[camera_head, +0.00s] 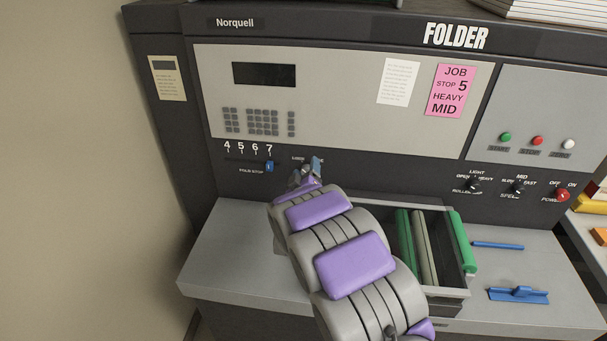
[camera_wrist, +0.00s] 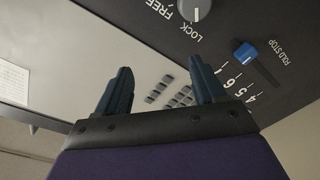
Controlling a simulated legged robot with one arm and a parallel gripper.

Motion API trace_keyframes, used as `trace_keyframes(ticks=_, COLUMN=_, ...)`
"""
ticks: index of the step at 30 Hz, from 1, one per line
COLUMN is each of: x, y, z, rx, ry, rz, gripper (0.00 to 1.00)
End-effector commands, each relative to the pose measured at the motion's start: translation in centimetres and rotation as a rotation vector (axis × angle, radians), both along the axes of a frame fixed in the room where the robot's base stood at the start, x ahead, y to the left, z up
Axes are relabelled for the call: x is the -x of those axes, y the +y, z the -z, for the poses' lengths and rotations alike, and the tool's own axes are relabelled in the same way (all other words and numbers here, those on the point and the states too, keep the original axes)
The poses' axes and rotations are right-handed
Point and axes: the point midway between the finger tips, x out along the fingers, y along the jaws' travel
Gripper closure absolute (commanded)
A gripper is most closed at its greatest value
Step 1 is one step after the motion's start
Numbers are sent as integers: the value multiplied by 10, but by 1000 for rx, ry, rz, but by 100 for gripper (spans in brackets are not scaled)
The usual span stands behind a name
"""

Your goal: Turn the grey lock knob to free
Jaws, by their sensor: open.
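The grey lock knob (camera_wrist: 195,10) shows at the top edge of the wrist view, partly cut off, beside the printed words LOCK and FREE. A pale line on it points roughly down in that view, near LOCK; its exact setting is hard to tell. My gripper (camera_wrist: 160,75) is open, with two dark blue fingers apart and nothing between them. The knob lies beyond the fingertips and to their upper right, apart from them. In the head view my gripper (camera_head: 309,170) is close to the panel at the LOCK label, and hides the knob.
The blue fold stop slider (camera_head: 269,167) is just left of my gripper, under the 7; it also shows in the wrist view (camera_wrist: 245,53). A keypad (camera_head: 258,122) is above. An open tray (camera_head: 462,292) with green and pale rollers and blue tools (camera_head: 517,295) are at right.

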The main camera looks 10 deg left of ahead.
Motion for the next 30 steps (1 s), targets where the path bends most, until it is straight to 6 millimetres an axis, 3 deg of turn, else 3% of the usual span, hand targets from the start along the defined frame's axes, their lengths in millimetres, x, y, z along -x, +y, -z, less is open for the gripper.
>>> trace_keyframes(ticks=10, x=0, y=19, z=55, rx=16, ry=3, rz=-1, gripper=31)
trace_keyframes(ticks=15, x=-3, y=15, z=84, rx=13, ry=3, rz=-1, gripper=31)
trace_keyframes(ticks=23, x=-43, y=1, z=77, rx=-1, ry=1, rz=2, gripper=31)
trace_keyframes(ticks=30, x=-70, y=10, z=79, rx=8, ry=3, rz=3, gripper=31)
